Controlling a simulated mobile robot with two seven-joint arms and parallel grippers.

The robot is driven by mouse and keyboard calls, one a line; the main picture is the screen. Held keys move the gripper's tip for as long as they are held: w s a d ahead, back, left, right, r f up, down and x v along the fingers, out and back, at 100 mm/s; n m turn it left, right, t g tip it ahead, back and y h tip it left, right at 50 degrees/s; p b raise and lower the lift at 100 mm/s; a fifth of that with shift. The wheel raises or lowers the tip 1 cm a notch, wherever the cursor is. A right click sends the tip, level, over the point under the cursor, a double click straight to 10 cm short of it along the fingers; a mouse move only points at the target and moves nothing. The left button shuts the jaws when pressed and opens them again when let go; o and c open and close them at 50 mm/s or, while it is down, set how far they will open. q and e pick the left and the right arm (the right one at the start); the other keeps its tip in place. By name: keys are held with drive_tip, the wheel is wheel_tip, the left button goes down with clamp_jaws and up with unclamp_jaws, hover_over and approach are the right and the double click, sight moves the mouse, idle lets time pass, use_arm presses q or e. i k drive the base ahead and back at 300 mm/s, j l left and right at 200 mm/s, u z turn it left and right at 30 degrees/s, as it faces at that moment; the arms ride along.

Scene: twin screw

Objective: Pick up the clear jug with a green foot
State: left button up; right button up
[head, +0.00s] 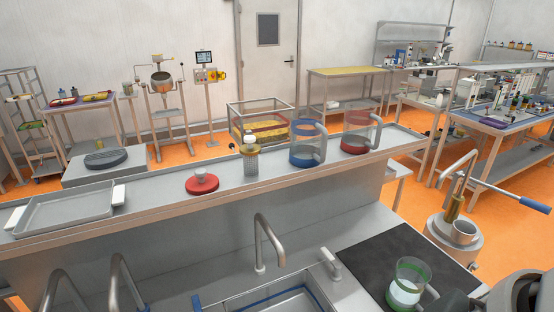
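A clear jug with green at its foot and near its rim (407,284) stands upright on a black mat (376,252) at the lower right of the head view. It has a whitish band or content inside, and its handle points to the right. Two other clear jugs stand on the shelf behind: one with a blue foot (307,145) and one with a red foot (357,134). Neither of my grippers can be made out. A dark grey rounded part at the bottom right corner, close beside the jug, is probably part of my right arm.
A sink (275,298) with a curved tap (265,240) lies left of the mat. The raised shelf (225,208) holds a grey tray (66,210), a red lidded disc (202,184) and a bottle (250,158). A lever machine (458,232) stands at the right.

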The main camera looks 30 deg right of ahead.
sight(411, 276)
drive_tip(key=z, duration=2.05)
drive_tip(key=u, duration=2.55)
drive_tip(key=z, duration=2.55)
